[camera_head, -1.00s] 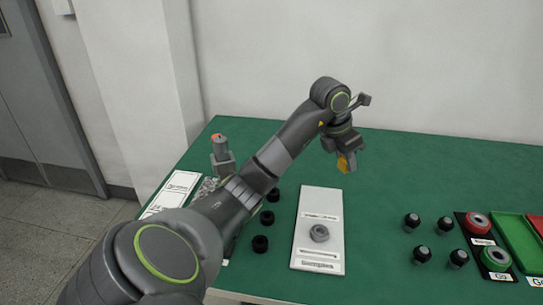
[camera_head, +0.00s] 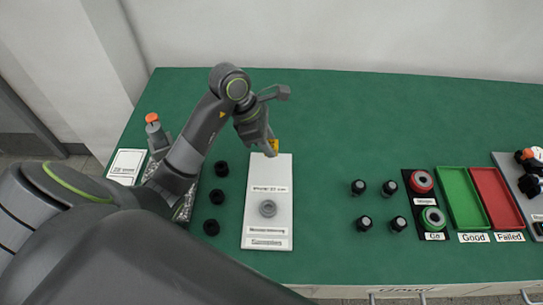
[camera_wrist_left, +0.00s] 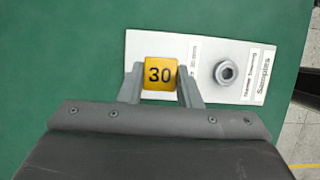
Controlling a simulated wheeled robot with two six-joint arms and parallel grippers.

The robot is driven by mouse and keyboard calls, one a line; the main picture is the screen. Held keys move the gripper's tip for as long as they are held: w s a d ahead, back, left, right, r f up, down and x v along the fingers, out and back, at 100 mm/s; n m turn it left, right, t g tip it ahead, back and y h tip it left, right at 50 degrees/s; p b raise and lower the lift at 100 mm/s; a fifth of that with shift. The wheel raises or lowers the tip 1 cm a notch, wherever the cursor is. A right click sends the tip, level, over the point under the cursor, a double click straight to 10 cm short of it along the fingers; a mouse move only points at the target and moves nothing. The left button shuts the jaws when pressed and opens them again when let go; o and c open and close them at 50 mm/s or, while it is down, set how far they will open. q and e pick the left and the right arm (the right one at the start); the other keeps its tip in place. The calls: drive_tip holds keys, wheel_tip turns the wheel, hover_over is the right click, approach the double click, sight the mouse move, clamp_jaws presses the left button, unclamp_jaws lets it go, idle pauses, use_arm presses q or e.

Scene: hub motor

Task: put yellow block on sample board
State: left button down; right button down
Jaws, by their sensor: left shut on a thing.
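The yellow block (camera_wrist_left: 160,74), marked 30, is held between the two fingers of my left gripper (camera_wrist_left: 161,88), which is shut on it. In the head view the yellow block (camera_head: 272,146) shows below my left gripper (camera_head: 268,148), at the far end of the white sample board (camera_head: 283,222). In the left wrist view the block overlaps the left part of the sample board (camera_wrist_left: 205,55). I cannot tell whether it touches the board. A grey ring-shaped part (camera_head: 268,208) sits on the near half of the board. My right gripper is out of view.
Several black round parts (camera_head: 217,197) stand left of the board. Several dark knobs (camera_head: 389,187) stand to its right.

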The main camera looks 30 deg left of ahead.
use_arm(q)
wheel_tip(320, 180, down, 4)
drive_tip(key=shift+s+f+p, duration=0.1)
drive_tip(key=shift+s+p, duration=0.05)
drive_tip(key=shift+p, duration=0.25)
wheel_tip(320, 180, down, 4)
drive_tip(key=shift+r+p, duration=0.2)
drive_tip(key=shift+p, duration=0.1)
drive_tip(key=shift+f, duration=0.3)
drive_tip(key=c, duration=1.1)
unclamp_jaws()
drive_tip(key=shift+o, duration=0.2)
drive_tip(key=shift+r, duration=0.15)
drive_tip(key=shift+a+r, duration=0.15)
drive_tip(key=shift+r, duration=0.15)
drive_tip(key=b+v, duration=0.1)
drive_tip(key=v, duration=1)
drive_tip(key=shift+r+b, duration=0.15)
drive_tip(key=shift+b, duration=0.2)
